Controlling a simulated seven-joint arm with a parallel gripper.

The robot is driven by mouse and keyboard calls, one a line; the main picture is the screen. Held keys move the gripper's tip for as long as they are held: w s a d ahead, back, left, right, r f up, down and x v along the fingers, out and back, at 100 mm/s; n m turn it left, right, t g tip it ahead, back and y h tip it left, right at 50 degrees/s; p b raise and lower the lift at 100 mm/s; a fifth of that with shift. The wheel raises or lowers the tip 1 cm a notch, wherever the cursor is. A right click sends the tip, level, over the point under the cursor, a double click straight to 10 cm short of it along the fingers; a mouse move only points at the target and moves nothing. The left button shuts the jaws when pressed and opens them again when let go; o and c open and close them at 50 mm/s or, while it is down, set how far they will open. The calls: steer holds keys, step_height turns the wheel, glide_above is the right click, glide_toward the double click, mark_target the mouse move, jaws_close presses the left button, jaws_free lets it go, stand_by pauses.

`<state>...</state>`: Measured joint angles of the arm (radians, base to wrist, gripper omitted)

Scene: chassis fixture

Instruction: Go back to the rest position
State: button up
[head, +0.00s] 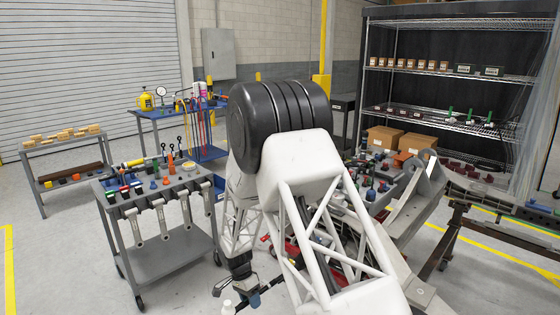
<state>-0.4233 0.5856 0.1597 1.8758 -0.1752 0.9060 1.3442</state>
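My arm fills the middle of the head view, with a black ribbed joint and white lattice links. My gripper (243,291) hangs low, left of the lower white link and near the bottom edge. It is small and partly cut off, so I cannot tell whether it is open or shut. A small blue piece shows at it; I cannot tell if it is held. The grey chassis fixture (421,196) stands to the right behind my arm, and my arm hides much of it.
A grey tool cart (160,262) with several tools stands to the left, close to my arm. A blue workbench (150,116) and a grey cart (38,153) stand further back. Wire shelving (450,74) with boxes stands at back right. A dark stand (455,235) is at right. Floor is clear at lower left.

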steer(key=shift+a, duration=0.1)
stand_by(0.5)
steer(key=v, duration=0.6)
steer(key=shift+w+r, duration=0.2)
steer(key=shift+r, duration=0.2)
stand_by(0.4)
steer(key=shift+a, duration=0.1)
steer(key=shift+s, duration=0.15)
stand_by(0.3)
steer(key=shift+s+d+r+t+y, duration=0.25)
steer(key=shift+s+t+y, duration=0.2)
steer(key=shift+y, duration=0.25)
steer(key=shift+s+d+r+t+y, duration=0.15)
steer(key=shift+s+d+t+y, duration=0.2)
steer(key=shift+y, duration=0.35)
steer(key=shift+s+d+r+t+y, duration=0.3)
steer(key=shift+t+y, duration=0.2)
steer(key=shift+t, duration=0.3)
steer(key=shift+s+d+r+t+y, duration=0.35)
steer(key=shift+d+t+y, duration=0.2)
steer(key=shift+t, duration=0.25)
steer(key=shift+d, duration=0.1)
steer(key=shift+f, duration=0.15)
